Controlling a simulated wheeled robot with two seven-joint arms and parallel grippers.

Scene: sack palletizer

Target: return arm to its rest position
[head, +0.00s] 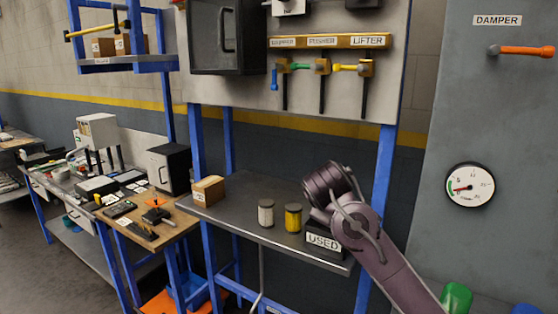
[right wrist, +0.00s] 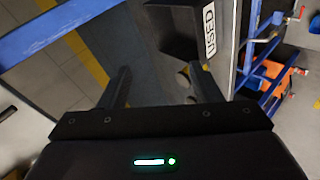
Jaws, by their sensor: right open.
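My right arm (head: 385,262) comes in from the lower right of the head view and bends at a rounded dark joint above the right end of the bench. Its gripper is hidden in that view. In the right wrist view, my right gripper (right wrist: 162,80) has its two dark fingers spread apart with nothing between them. Beyond the fingers are the floor and the dark bin labelled USED (right wrist: 175,30). My left gripper is in neither view.
The USED bin (head: 323,240) stands under my arm on the dark bench (head: 245,213). A yellow canister (head: 293,218), a white canister (head: 266,212) and a cardboard box (head: 208,190) are to its left. A gauge panel (head: 485,130) stands at right; labelled levers (head: 322,66) hang above.

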